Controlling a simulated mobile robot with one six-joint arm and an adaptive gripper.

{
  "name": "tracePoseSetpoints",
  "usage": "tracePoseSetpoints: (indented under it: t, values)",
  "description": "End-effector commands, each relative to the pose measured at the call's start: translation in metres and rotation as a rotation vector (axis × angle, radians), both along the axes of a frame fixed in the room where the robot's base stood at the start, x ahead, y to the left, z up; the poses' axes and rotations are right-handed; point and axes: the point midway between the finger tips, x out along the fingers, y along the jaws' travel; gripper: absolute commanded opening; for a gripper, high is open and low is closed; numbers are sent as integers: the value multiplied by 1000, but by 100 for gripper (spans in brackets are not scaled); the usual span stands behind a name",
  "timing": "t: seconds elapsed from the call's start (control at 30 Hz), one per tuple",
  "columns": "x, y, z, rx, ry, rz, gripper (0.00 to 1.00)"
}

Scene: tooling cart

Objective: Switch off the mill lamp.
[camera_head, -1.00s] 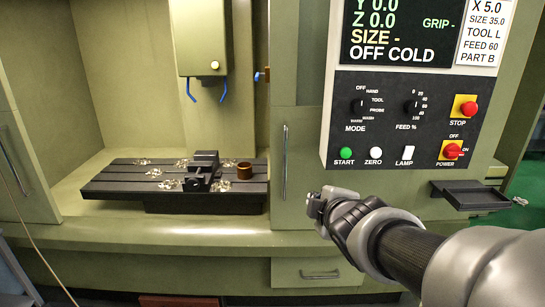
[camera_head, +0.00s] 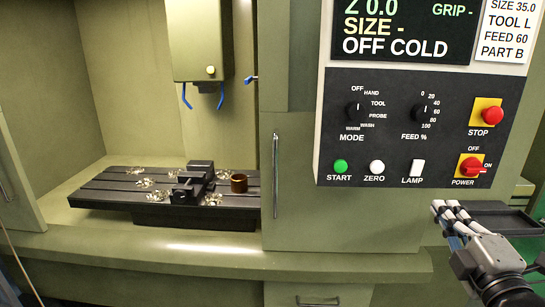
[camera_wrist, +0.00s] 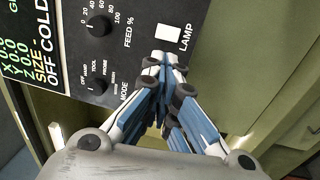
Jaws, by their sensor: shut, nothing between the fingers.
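The lamp switch (camera_head: 417,167) is a small white rocker above the label LAMP, low on the black control panel (camera_head: 345,140). It also shows in the wrist view (camera_wrist: 168,32), just beyond my fingertips. My gripper (camera_head: 446,206) is below and right of the switch in the head view, under the panel's lower edge. In the wrist view my gripper (camera_wrist: 166,62) has its fingers together and empty, pointing toward the switch. A gap seems to remain between fingertips and switch; its depth is hard to judge. The mill interior looks lit; the lamp itself is not clearly visible.
The green START button (camera_head: 340,166) and white ZERO button (camera_head: 377,167) are left of the switch. The red POWER knob (camera_head: 470,166) is right, below the red STOP button (camera_head: 492,115). A dark tray (camera_head: 495,216) juts out behind my gripper.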

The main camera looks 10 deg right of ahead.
Motion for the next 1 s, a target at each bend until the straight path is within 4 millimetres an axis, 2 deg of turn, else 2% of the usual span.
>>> tracePoseSetpoints:
  t: [0.37, 0.73, 1.0]
  values:
    - [5, 0, 3, 5, 2, 4, 0]
    - [25, -5, 8, 8, 5, 3, 0]
    - [82, -18, 10, -1, 0, 5, 0]
